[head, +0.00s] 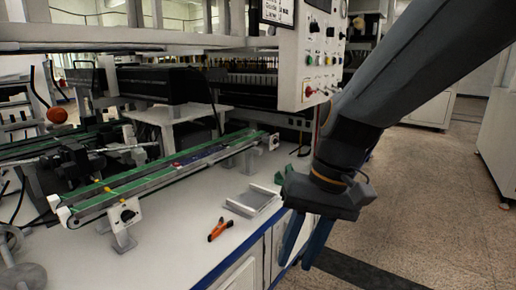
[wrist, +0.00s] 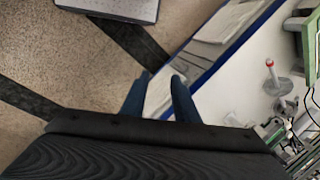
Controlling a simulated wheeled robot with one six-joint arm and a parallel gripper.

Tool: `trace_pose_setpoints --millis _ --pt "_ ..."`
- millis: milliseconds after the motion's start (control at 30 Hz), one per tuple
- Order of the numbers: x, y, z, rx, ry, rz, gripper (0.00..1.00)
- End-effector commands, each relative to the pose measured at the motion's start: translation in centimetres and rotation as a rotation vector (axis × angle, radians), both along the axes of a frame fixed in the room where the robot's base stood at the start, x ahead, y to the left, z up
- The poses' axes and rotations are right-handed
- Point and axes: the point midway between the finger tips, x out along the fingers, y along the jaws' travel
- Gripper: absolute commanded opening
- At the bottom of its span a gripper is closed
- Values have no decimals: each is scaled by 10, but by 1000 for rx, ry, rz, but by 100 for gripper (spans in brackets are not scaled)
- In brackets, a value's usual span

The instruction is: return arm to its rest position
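My gripper (head: 297,262) hangs at the end of my dark grey arm, pointing down, just off the front edge of the white worktable (head: 172,262). Its two blue fingers stand apart with nothing between them. In the wrist view the open fingers (wrist: 161,77) show over the table's blue edge and the cabinet front, with floor to the left. My arm comes in from the upper right of the head view and is tilted down to the left.
An orange-and-black tool (head: 218,230) and a grey tray (head: 253,200) lie on the table left of my gripper. A green-edged conveyor (head: 175,172) runs behind them. A control panel (head: 311,50) hangs close to my arm. Speckled floor (head: 430,215) at right is clear.

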Motion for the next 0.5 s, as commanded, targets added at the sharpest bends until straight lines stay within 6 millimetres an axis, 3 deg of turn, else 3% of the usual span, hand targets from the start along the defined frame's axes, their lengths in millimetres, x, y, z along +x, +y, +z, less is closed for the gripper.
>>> trace_pose_setpoints --millis 100,333,500 --pt "-23 -9 -10 -85 -36 76 27" --pt "-53 -31 -26 -219 -112 208 27" --pt "-49 -39 -12 -220 -101 169 27"
